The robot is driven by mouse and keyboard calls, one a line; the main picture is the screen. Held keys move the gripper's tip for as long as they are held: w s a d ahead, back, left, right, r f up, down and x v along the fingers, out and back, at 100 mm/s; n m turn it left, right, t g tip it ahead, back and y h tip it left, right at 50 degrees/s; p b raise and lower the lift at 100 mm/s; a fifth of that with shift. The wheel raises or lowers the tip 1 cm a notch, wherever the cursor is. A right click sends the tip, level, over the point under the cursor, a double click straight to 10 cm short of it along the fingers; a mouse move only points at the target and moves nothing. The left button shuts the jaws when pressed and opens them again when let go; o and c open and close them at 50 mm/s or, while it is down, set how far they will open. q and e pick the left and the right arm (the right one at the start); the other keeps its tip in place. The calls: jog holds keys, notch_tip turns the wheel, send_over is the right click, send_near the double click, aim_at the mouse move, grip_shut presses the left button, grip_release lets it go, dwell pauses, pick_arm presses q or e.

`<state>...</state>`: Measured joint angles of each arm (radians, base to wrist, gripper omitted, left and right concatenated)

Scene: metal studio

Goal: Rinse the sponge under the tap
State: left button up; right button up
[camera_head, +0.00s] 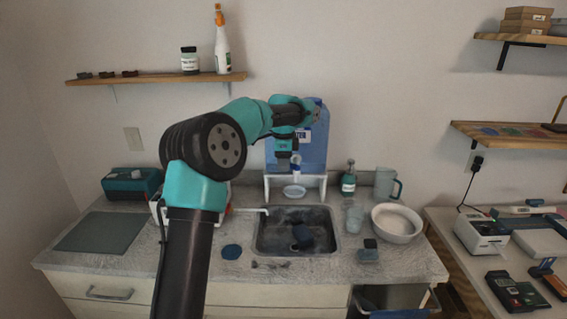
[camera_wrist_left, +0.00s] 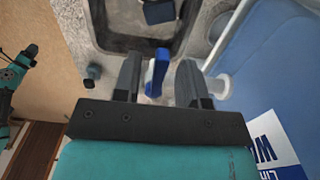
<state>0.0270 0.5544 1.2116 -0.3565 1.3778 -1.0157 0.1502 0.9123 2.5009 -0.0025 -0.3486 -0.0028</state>
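A blue water container (camera_head: 312,150) stands on a white stand behind the sink (camera_head: 265,238). Its tap has a blue lever (camera_wrist_left: 157,70), also in the left wrist view, and a white body (camera_wrist_left: 220,86). My left gripper (camera_head: 290,160) is at the tap. Its fingers (camera_wrist_left: 159,82) are apart on either side of the lever, with gaps visible. A dark blue block (camera_head: 302,234), apparently the sponge, lies in the sink; it also shows in the left wrist view (camera_wrist_left: 158,11). A teal and black part at that view's left edge appears to be my right arm; its fingers are unclear.
A small dark block on a grey base (camera_head: 368,251) sits right of the sink. A cup (camera_head: 354,219), white bowl (camera_head: 397,222), soap bottle (camera_head: 348,182) and jug (camera_head: 385,184) stand beside it. A grey mat (camera_head: 100,232) lies at left.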

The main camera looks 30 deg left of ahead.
pick_arm(q)
jog(key=shift+c, duration=0.5)
grip_shut()
jog(key=shift+s+n, duration=0.1)
jog(key=shift+n, duration=0.2)
jog(key=shift+s+d+n, duration=0.25)
jog(key=shift+d+n, duration=0.05)
jog(key=shift+n, duration=0.65)
jog(key=shift+s+d+n, duration=0.25)
jog(key=shift+d+n, duration=0.05)
jog(key=shift+n, duration=0.7)
jog(key=shift+s+d+n, duration=0.25)
jog(key=shift+d+n, duration=0.05)
jog(key=shift+n, duration=0.65)
jog(key=shift+o, duration=0.5)
grip_release()
